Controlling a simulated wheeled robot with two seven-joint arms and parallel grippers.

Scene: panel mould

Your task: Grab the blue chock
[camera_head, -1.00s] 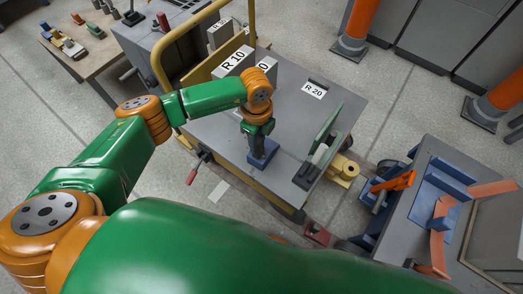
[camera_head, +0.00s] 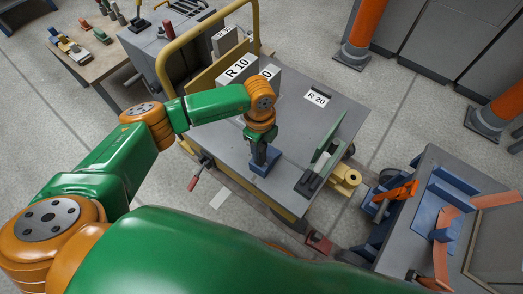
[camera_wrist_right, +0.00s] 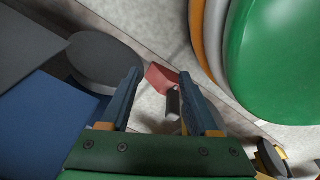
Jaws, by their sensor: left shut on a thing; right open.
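The blue chock (camera_head: 265,163) rests on the grey top of the cart (camera_head: 290,125), near its front edge. My left gripper (camera_head: 262,150) points down from above and is shut on the upper part of the chock, hiding some of it. Whether the chock's underside touches the cart top cannot be told. My right gripper (camera_wrist_right: 163,100) shows in the right wrist view, open, with nothing between its fingers.
R 10 block (camera_head: 237,68) and R 20 label (camera_head: 317,98) are on the cart. A green-edged fixture (camera_head: 325,150) stands right of the chock. A yellow rail (camera_head: 165,65) rises at the left. A bench with blue and orange pieces (camera_head: 445,200) is at the right.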

